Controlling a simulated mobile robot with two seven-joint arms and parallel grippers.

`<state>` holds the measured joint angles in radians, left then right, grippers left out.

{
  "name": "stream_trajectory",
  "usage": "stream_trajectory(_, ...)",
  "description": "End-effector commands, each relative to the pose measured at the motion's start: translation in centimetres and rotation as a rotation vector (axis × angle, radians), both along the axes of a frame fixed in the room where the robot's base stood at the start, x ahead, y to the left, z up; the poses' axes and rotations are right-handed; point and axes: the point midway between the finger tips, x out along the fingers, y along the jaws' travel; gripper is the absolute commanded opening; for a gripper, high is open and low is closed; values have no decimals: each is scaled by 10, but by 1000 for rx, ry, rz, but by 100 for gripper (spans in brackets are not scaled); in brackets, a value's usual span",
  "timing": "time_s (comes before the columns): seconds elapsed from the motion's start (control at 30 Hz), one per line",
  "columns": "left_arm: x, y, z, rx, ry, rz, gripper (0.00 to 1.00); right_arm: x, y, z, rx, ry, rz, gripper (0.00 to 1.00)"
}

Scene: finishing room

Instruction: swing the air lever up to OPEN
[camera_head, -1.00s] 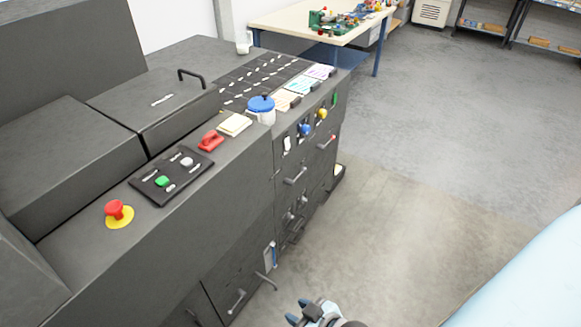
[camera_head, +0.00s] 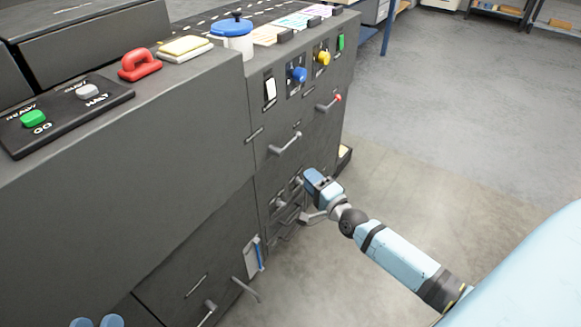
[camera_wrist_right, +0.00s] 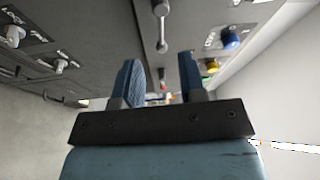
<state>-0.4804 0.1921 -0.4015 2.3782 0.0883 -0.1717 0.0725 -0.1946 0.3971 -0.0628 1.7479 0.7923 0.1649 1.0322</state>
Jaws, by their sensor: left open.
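The machine's dark front panel has a grey lever (camera_head: 285,143), tilted down to the left, and a lever with a red tip (camera_head: 330,103) up to its right. Their labels are too small to tell which is the air lever. My right gripper (camera_head: 312,178) is below the grey lever, apart from it, close to the panel. In the right wrist view its two fingers (camera_wrist_right: 160,78) stand apart and empty, with a grey ball-ended lever (camera_wrist_right: 162,30) just beyond them. My left gripper (camera_head: 97,322) shows only its blue fingertips at the bottom left edge, open.
Blue (camera_head: 297,74), yellow (camera_head: 322,57) and green (camera_head: 341,42) controls sit above the levers. Small knobs (camera_head: 279,203) and drawer handles (camera_head: 245,289) stick out lower down. A blue-lidded pot (camera_head: 232,36) stands on top. The floor at right is clear.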

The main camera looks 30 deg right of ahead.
Motion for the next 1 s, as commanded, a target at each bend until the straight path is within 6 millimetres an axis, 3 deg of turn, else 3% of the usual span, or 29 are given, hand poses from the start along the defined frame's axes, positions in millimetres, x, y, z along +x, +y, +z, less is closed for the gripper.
stream_trajectory(0.03,-2,-1,-13,-16,-23,-7,43,8,-11,-15,52,-24,-12,38)
stream_trajectory(0.27,-6,-4,-7,-53,-68,-23,43,23,-34,-13,191,-79,-38,38)
stream_trajectory(0.47,-6,-5,-12,-48,-53,-29,43,45,-35,-7,202,-84,-40,38)
stream_trajectory(0.8,-4,-7,-37,-15,15,-47,43,115,-36,4,199,-82,-39,38)
stream_trajectory(1.0,-3,-8,-47,-1,48,-57,43,145,-35,10,199,-81,-39,38)
